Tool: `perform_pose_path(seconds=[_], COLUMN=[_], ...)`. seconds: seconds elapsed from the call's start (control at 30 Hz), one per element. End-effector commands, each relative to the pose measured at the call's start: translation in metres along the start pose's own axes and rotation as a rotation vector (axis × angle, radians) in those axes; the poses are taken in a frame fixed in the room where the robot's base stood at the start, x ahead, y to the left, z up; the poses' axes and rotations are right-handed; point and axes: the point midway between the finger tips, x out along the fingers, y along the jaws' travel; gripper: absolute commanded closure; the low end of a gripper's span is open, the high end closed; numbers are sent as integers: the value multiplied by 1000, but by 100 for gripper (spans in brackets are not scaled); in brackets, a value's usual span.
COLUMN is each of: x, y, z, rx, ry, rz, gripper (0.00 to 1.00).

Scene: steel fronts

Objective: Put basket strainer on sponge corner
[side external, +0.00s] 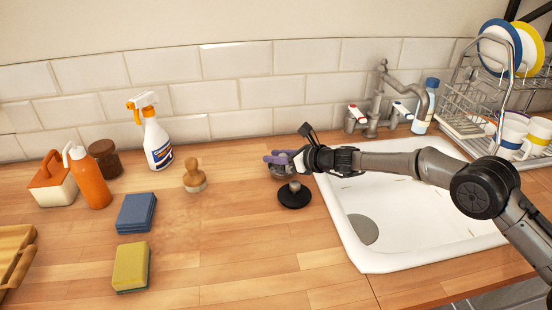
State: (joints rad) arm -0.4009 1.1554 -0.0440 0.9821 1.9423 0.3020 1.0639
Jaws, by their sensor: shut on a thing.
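My gripper (280,158), with purple fingers, is above the counter just left of the sink. It is shut on a small silvery metal piece, apparently the basket strainer (281,171), partly hidden by the fingers. Just below it in the picture is a black disc with a knob (294,196), like a sink plug; I cannot tell whether the two touch. On the left of the counter a yellow sponge with a green underside (131,265) lies near the front, and a stack of blue sponges (136,212) lies behind it.
A wooden-handled brush (194,178) stands between the sponges and my gripper. A spray bottle (157,142), orange bottle (90,182), brown jar (105,158) and orange-and-white caddy (52,185) stand at the back left. The white sink (425,235) is at right. The front middle counter is clear.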

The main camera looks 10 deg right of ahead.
Motion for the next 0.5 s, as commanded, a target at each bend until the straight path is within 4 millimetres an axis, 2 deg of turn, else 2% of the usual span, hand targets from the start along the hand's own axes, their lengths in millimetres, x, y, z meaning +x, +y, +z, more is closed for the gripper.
perform_pose_path(seconds=[0.1, 0.47, 0.5], x=[2, 4, 4], y=[0, 0, 0], z=[-6, -9, -9], rx=[-1, 0, 0], ry=[-1, -1, -1], rz=[0, 0, 0], gripper=[100, 100, 65])
